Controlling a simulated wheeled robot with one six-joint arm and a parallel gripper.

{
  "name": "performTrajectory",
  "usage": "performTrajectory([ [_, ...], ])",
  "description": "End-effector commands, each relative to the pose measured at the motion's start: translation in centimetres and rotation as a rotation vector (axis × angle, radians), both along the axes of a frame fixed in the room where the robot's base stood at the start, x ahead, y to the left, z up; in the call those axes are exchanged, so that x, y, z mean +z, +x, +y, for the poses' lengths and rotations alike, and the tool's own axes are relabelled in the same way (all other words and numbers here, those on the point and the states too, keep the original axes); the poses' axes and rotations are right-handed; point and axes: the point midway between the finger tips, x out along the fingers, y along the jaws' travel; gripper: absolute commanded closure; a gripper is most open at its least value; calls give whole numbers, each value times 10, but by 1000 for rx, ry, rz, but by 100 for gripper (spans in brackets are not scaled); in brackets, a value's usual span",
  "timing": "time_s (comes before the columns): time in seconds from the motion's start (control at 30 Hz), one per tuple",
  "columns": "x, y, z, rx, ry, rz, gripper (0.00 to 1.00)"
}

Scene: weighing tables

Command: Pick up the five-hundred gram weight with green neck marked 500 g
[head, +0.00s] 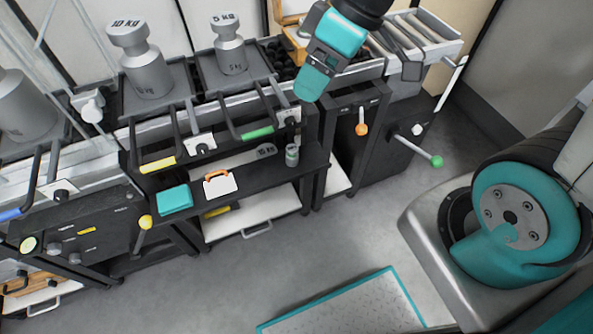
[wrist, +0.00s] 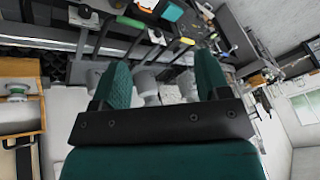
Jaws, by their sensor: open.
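My gripper (head: 313,82) is raised over the back bench in the head view, pointing down. In the wrist view its two teal fingers stand apart with an open gap (wrist: 162,78) and nothing held between them. A small pale weight with a green band at its neck (wrist: 17,91) sits at the far left of the wrist view, by a wooden box (wrist: 42,112), left of the fingers. Its marking is too small to read. The wooden box (head: 287,12) also shows in the head view, partly hidden behind my gripper.
Large grey weights marked 10 KG (head: 148,75) and 5 KG (head: 230,58) stand on black trays left of my gripper. A roller track (head: 425,35) lies to the right. Levers with coloured grips line the bench front.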

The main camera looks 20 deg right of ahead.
Motion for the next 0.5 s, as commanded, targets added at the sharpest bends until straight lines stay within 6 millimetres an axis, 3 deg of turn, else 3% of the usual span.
performTrajectory([
  [0.03,-59,17,-13,7,4,-22,31],
  [0.2,-154,62,-52,68,-3,-141,31],
  [0.33,-201,81,-75,100,-17,-205,31],
  [0.5,-228,91,-90,122,-33,-246,31],
])
